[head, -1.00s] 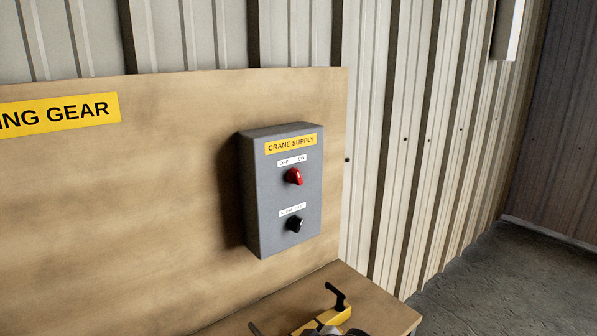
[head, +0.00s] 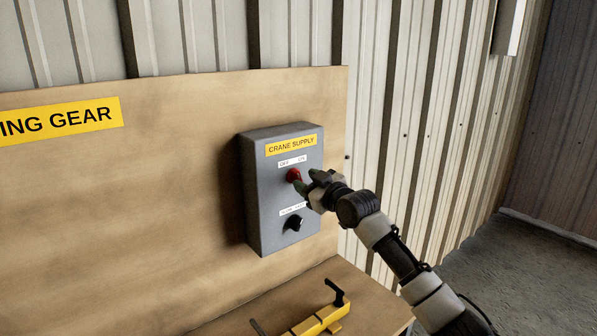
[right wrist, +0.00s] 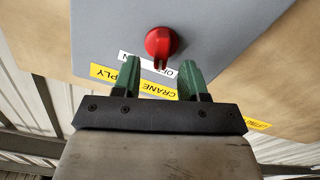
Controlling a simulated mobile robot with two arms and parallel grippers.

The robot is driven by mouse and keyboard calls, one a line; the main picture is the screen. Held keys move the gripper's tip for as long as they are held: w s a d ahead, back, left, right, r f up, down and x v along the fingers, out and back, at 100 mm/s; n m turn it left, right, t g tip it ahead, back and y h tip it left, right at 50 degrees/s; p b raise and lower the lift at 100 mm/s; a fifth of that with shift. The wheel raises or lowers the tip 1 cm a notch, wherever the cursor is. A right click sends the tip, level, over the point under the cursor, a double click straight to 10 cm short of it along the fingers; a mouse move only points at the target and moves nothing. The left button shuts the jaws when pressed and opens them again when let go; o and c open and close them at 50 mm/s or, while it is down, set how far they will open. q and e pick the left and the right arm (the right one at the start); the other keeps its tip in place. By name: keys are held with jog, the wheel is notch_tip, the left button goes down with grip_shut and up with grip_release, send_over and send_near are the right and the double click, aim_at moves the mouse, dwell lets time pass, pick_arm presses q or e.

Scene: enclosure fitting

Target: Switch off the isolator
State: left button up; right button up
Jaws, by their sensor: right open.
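The isolator is a red rotary knob (head: 294,175) on a grey box (head: 272,200) labelled CRANE SUPPLY, under a small white OFF/ON label (head: 292,162). In the right wrist view the red knob (right wrist: 161,43) shows just beyond the fingertips, between their lines. My right gripper (head: 307,181) is at the box front, close by the right side of the knob. In the right wrist view its two green fingers (right wrist: 162,62) are apart with nothing between them. Whether they touch the knob is unclear. My left gripper is not in view.
A black knob (head: 294,223) with a white label sits below the red one. The box is on a wooden board (head: 180,190) with a yellow GEAR sign (head: 60,117). A yellow item (head: 322,318) with a black handle lies on the ledge below.

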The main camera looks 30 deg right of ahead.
aim_at(299, 178)
jog(key=shift+w+a+p, duration=0.2)
jog(key=shift+w+p, duration=0.2)
jog(key=shift+w, duration=1.45)
grip_shut()
jog(key=shift+f+n+b, duration=0.2)
jog(key=shift+n+b, duration=0.5)
jog(key=shift+b, duration=0.4)
jog(key=shift+r+n, duration=0.15)
jog(key=shift+n, duration=0.25)
jog(key=shift+a, duration=0.1)
grip_release()
